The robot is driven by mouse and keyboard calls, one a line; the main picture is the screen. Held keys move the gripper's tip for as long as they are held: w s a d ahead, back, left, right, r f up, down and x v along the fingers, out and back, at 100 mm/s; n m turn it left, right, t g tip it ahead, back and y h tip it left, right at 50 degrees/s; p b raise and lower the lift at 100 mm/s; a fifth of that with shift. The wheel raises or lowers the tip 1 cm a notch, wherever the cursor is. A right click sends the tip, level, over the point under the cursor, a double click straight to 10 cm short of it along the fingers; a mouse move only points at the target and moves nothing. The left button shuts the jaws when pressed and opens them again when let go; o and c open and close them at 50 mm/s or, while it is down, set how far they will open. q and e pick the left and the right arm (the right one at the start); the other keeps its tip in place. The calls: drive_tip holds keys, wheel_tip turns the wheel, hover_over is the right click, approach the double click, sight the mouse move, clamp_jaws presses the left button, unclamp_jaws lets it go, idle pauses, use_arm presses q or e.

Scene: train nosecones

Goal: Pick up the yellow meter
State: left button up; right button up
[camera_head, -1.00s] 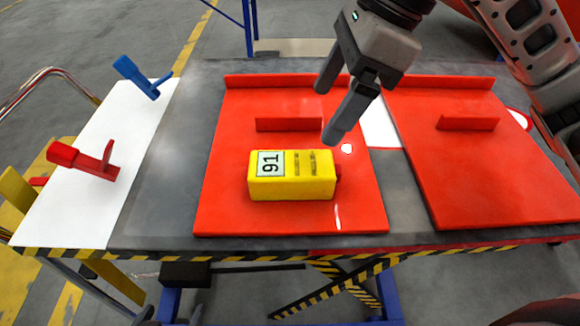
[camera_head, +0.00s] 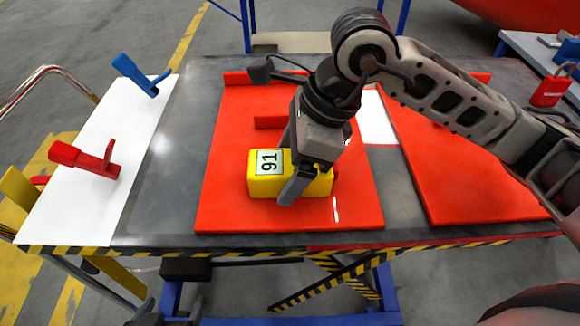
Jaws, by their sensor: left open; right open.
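The yellow meter (camera_head: 258,187), a box with a white label reading 91, lies on the left red board (camera_head: 225,205). My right gripper (camera_head: 287,168) comes in from the right and is directly over the meter. Its fingers are open, one at the meter's near side and the other reaching toward its far side. The gripper body hides part of the meter's right half. I cannot tell whether the fingers touch it. My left gripper is not clearly in view; only dark parts of mine show at the bottom left.
A second red board (camera_head: 450,190) lies to the right. A red raised block (camera_head: 268,122) stands behind the meter. A white sheet (camera_head: 75,205) at the left holds a red tool (camera_head: 85,158) and a blue tool (camera_head: 138,75). The table's near edge has black and yellow stripes.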

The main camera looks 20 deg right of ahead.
drive_tip(key=shift+f+b, duration=0.2)
drive_tip(key=shift+b, duration=0.3)
idle(0.5)
drive_tip(key=c, duration=1.4)
drive_tip(key=shift+c, duration=0.2)
